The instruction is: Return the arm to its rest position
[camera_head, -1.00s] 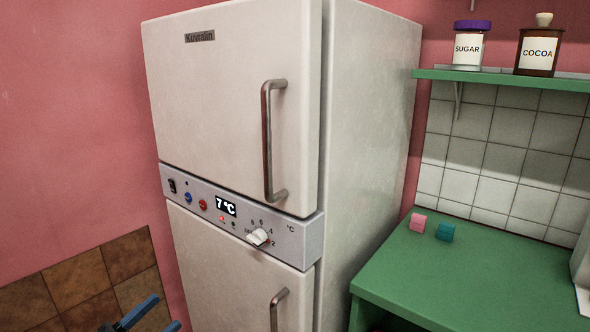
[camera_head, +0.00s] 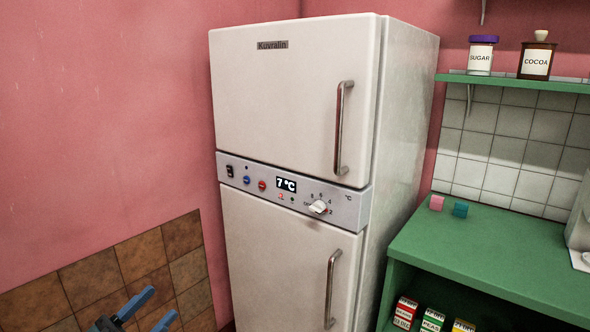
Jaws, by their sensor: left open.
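My left gripper (camera_head: 150,310) shows at the bottom left edge, with two blue fingers spread apart and nothing between them. It is in front of the brown tiled wall and apart from the fridge. The rest of my left arm is mostly below the picture. My right gripper is not in view. The white fridge (camera_head: 290,100) stands in the middle with both doors shut. Its control panel (camera_head: 262,172) has a display that reads 7 °C and a white knob (camera_head: 319,207).
A green counter (camera_head: 500,245) stands right of the fridge, with a pink block (camera_head: 436,203) and a teal block (camera_head: 460,209) on it. Several food boxes (camera_head: 432,321) are below. A green shelf (camera_head: 520,83) holds a sugar jar (camera_head: 481,56) and a cocoa jar (camera_head: 536,57).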

